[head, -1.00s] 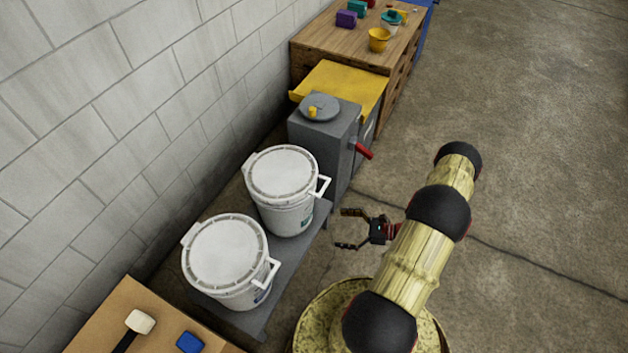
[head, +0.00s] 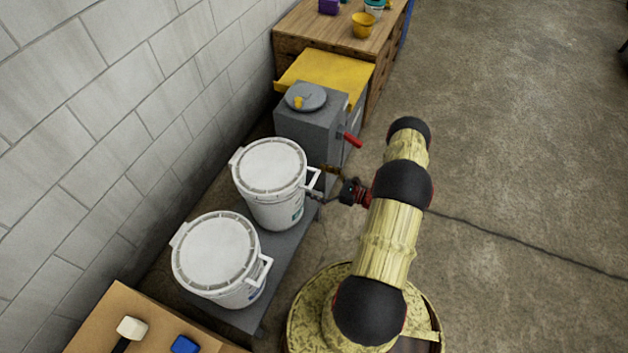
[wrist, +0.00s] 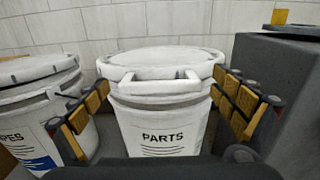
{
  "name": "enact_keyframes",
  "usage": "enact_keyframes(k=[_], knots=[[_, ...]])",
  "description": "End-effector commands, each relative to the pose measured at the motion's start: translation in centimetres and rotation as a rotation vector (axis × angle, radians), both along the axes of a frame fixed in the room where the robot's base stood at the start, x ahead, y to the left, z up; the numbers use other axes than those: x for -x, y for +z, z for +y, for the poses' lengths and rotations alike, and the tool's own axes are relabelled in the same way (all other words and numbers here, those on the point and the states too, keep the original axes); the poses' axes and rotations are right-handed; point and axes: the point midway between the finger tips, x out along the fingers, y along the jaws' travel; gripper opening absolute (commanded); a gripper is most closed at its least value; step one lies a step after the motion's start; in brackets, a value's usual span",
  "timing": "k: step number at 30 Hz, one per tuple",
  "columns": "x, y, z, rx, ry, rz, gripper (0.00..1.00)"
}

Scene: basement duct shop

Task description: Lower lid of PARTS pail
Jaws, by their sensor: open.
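The PARTS pail (head: 277,211) is the farther of two white pails; its printed label faces me in the wrist view (wrist: 162,132). Its white lid (head: 270,165) looks flat on the pail's top, and I see no clear gap under it. A white bar handle (wrist: 160,82) sticks out from the lid's front, toward my gripper. My gripper (head: 319,182) is open beside that handle. In the wrist view its yellow-padded fingers stand to the left and right of the handle, with nothing gripped. Whether they touch the pail I cannot tell.
A second white pail (head: 214,250), its label partly cut off in the wrist view, stands nearer on the same low grey bench (head: 235,317). A grey box (head: 312,125) with a red lever stands just beyond the PARTS pail. A block wall runs behind; open floor lies right.

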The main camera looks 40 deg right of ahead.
Motion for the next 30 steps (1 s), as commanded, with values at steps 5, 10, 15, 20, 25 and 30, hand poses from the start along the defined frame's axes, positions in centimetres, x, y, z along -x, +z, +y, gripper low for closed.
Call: enact_keyframes(k=[5,10,15,20,25,30], knots=[[-0.62,0.01,0.30,0.000,0.001,0.000,0.97],[-0.62,0.03,0.29,0.000,0.001,0.000,0.97],[-0.61,0.02,0.28,0.000,0.001,0.000,0.89],[-0.60,0.02,0.28,0.000,0.001,0.000,0.80],[-0.59,0.01,0.29,0.000,0.001,0.000,0.70],[-0.59,0.01,0.30,0.000,0.001,0.000,0.61]])
